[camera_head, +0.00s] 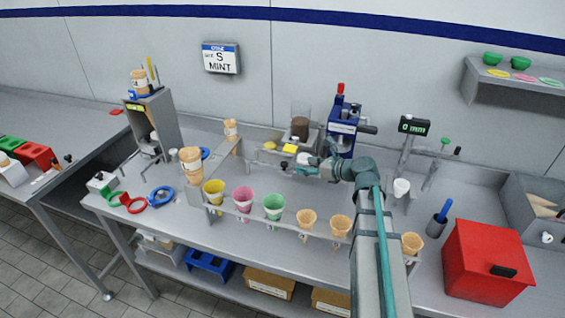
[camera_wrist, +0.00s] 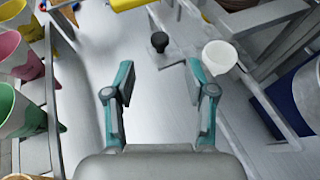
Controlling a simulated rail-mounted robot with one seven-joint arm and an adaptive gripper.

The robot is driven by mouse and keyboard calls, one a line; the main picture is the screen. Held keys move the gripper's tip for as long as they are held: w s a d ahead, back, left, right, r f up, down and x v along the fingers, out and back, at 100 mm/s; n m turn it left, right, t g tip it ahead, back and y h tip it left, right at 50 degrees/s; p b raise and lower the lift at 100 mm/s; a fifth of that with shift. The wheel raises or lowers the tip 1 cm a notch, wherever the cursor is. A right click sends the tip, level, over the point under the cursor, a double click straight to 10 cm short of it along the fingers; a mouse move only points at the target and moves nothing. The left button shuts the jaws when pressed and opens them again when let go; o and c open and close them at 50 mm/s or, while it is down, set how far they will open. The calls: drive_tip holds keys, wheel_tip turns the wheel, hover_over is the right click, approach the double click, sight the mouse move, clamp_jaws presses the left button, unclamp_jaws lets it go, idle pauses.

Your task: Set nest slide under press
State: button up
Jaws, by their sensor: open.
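The blue press (camera_head: 343,128) stands at the back of the bench, and part of its blue body (camera_wrist: 292,100) shows at the right in the wrist view. A white round nest or cup (camera_wrist: 219,56) sits beside the press frame on what looks like the slide (camera_wrist: 188,52). A black knob (camera_wrist: 160,41) is to its left; it also shows in the head view (camera_head: 284,165). My gripper (camera_wrist: 160,85) is open and empty, with the knob ahead between the lines of its fingers. In the head view my gripper (camera_head: 304,169) is left of the press, low over the bench.
A front rack holds yellow (camera_head: 213,191), pink (camera_head: 243,198) and green (camera_head: 273,206) cups and several cones; its cups are close at the left in the wrist view. A yellow block (camera_head: 290,149) lies behind my gripper. A red box (camera_head: 487,262) stands at right.

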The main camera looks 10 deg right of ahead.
sight(285, 163)
drive_tip(key=p+x, duration=0.2)
drive_tip(key=x, duration=0.8)
drive_tip(key=shift+f, duration=0.15)
clamp_jaws()
